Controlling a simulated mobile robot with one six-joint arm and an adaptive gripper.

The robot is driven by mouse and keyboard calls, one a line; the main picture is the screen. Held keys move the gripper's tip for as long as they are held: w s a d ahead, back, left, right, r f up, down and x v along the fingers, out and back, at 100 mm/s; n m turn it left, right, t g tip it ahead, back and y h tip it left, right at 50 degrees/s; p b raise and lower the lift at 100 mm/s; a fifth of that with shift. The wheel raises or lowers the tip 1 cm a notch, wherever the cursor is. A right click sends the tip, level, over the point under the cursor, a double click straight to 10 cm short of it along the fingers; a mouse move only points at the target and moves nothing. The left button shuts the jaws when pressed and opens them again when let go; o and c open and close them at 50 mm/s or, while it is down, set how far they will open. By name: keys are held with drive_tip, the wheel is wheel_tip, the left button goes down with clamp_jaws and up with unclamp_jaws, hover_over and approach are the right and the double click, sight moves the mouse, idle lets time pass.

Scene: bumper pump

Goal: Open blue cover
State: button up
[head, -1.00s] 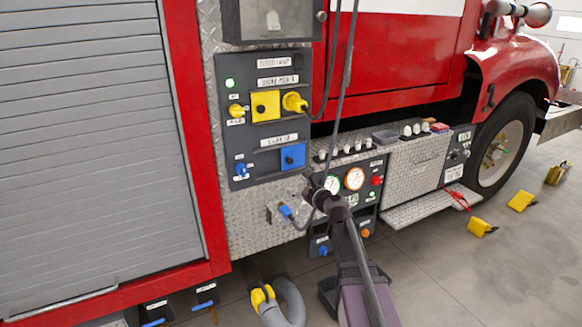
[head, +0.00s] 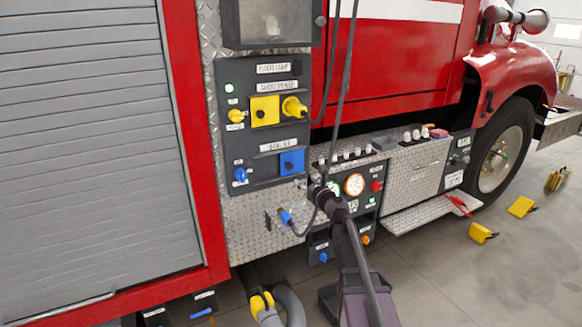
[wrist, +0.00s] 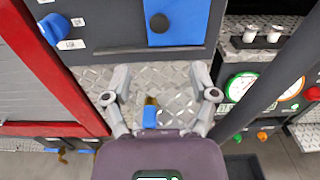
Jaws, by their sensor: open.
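The blue cover (head: 292,162) is a flat blue square with a dark knob, on the dark control panel below a white label. It looks closed. In the wrist view the blue cover (wrist: 190,30) is at the top, with its round black knob (wrist: 159,22) near its lower left. My gripper (wrist: 160,78) is open and empty, its two grey fingers spread below the cover and apart from it in the picture. In the head view my gripper is small and hard to make out beside the dark wrist, lower than the cover.
A blue plug (head: 286,217) on the tread plate shows between my fingers in the wrist view (wrist: 150,115). A yellow cover (head: 265,110) and a yellow plug (head: 293,107) are above. A blue knob (head: 240,175) is left. Gauges (head: 354,184) are right. Hanging cables pass nearby.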

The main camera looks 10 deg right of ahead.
sight(290, 167)
drive_tip(key=x, duration=1.2)
drive_tip(key=shift+w+a, duration=0.1)
drive_tip(key=shift+w, duration=0.3)
clamp_jaws()
